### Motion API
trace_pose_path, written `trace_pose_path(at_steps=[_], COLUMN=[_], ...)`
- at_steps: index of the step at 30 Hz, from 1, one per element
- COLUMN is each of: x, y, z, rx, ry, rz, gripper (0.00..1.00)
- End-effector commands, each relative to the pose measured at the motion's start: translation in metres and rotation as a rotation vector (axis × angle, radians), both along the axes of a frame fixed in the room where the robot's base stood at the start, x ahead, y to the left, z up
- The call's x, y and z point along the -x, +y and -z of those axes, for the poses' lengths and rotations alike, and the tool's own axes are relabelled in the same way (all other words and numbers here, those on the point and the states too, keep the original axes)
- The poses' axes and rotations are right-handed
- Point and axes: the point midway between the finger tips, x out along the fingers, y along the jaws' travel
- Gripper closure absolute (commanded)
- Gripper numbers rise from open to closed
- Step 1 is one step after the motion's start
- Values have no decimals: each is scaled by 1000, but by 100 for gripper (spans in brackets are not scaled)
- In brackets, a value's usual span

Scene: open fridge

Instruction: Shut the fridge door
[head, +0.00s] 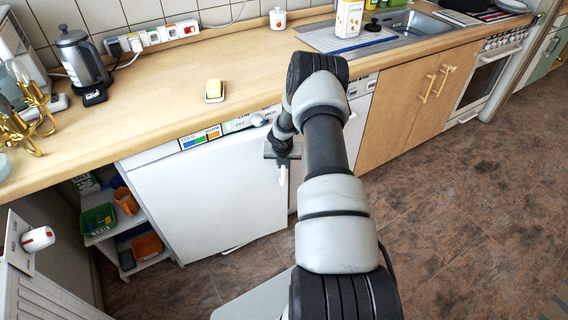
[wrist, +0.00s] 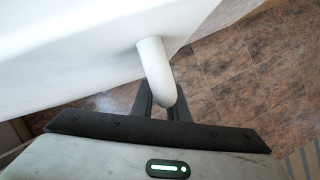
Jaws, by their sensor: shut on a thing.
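The white fridge door (head: 205,200) is under the worktop in the head view, below a control strip (head: 205,137) with coloured labels. The door looks near its front frame; I cannot tell whether a narrow gap remains. Its white handle (head: 283,178) is at the door's right side. My gripper (head: 282,160) is at this handle. In the wrist view, the curved handle (wrist: 153,62) comes out from the white door (wrist: 75,50) and passes between the dark fingers of my gripper (wrist: 163,100), which are shut on it. My arm hides part of the cabinet front right of the door.
The wooden worktop (head: 150,120) runs above the door, with a butter dish (head: 214,92) and a kettle (head: 82,62) on it. An open shelf (head: 100,235) with bins is left of the fridge. A radiator (head: 45,295) stands lower left. The tiled floor (head: 455,200) at right is clear.

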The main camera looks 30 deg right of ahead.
Motion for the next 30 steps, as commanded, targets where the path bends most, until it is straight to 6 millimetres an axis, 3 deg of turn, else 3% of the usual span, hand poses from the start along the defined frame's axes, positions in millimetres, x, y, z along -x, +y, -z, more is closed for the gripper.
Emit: trace_pose_path(at_steps=[16,17,19,30], x=[-1,-1,-1,0], y=[1,2,2,2], z=[0,0,0,-4], rx=[-2,-2,-2,0], ry=[-1,-1,-1,0], rz=[1,0,0,-1], gripper=[100,81,69,67])
